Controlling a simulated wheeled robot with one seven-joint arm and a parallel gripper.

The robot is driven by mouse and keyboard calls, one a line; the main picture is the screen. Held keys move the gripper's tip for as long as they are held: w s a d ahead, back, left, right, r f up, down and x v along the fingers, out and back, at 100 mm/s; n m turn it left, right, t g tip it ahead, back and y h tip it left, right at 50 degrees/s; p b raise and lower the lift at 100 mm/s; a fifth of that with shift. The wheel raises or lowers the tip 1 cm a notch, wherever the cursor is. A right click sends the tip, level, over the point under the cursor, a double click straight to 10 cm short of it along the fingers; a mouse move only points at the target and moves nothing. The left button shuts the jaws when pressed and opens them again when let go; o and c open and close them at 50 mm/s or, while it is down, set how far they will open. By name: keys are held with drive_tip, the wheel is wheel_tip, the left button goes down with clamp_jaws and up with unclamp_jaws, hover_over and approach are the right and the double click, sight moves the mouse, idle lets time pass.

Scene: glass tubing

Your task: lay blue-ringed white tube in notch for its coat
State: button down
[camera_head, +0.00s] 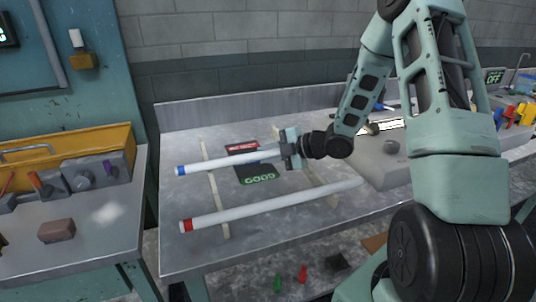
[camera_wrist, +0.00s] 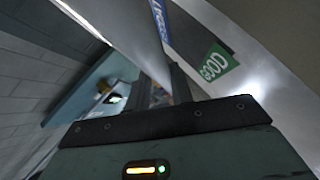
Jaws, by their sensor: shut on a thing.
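The blue-ringed white tube (camera_head: 225,161) runs left to right, with its blue ring at the left end. My gripper (camera_head: 284,152) is shut on it near its right end. Its left part passes over a pale strip (camera_head: 211,180) on the bench; I cannot tell whether it touches. A red-ringed white tube (camera_head: 275,204) lies nearer the front edge, across the pale strips. No notch can be made out clearly.
A dark mat with a green "GOOD" label (camera_head: 261,179) and a red label lies under the gripper; the green label also shows in the wrist view (camera_wrist: 219,64). A grey block-like fixture (camera_head: 385,165) stands right. A left bench holds a yellow toolbox (camera_head: 75,145).

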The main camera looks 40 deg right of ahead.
drive_tip(key=shift+f, duration=0.1)
drive_tip(key=shift+f+b, duration=0.5)
drive_tip(key=shift+b, duration=0.1)
drive_tip(key=c, duration=1.2)
unclamp_jaws()
drive_tip(key=shift+c, duration=0.2)
